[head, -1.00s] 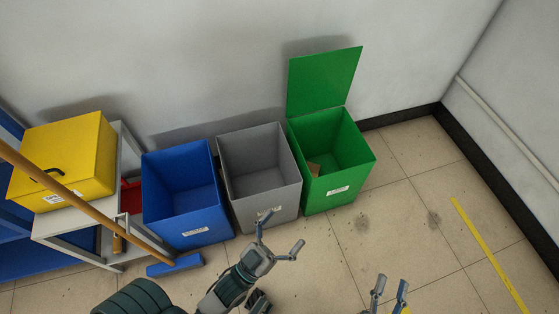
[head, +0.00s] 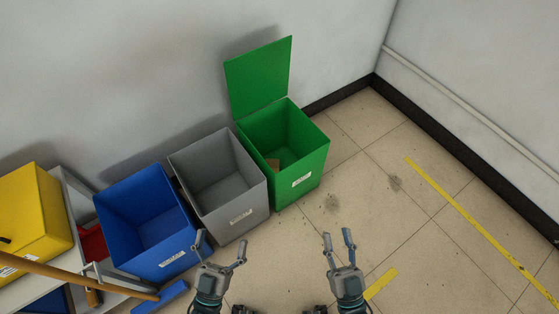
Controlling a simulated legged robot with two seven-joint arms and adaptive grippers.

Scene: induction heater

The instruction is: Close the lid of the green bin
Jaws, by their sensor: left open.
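The green bin (head: 309,165) stands on the floor against the wall, right of the grey bin. Its lid (head: 259,75) is raised upright at the back, near the wall. A small brown piece lies inside the bin. My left gripper (head: 220,248) is open and empty, in front of the blue and grey bins in the picture. My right gripper (head: 338,238) has its fingers apart and is empty, below and to the right of the green bin. Neither gripper touches the bin or lid.
An open grey bin (head: 246,204) and an open blue bin (head: 128,254) stand to the left. Farther left are a yellow box (head: 42,225) on a shelf and a broom handle (head: 75,278). The floor (head: 380,150) right of the green bin is clear up to the side wall.

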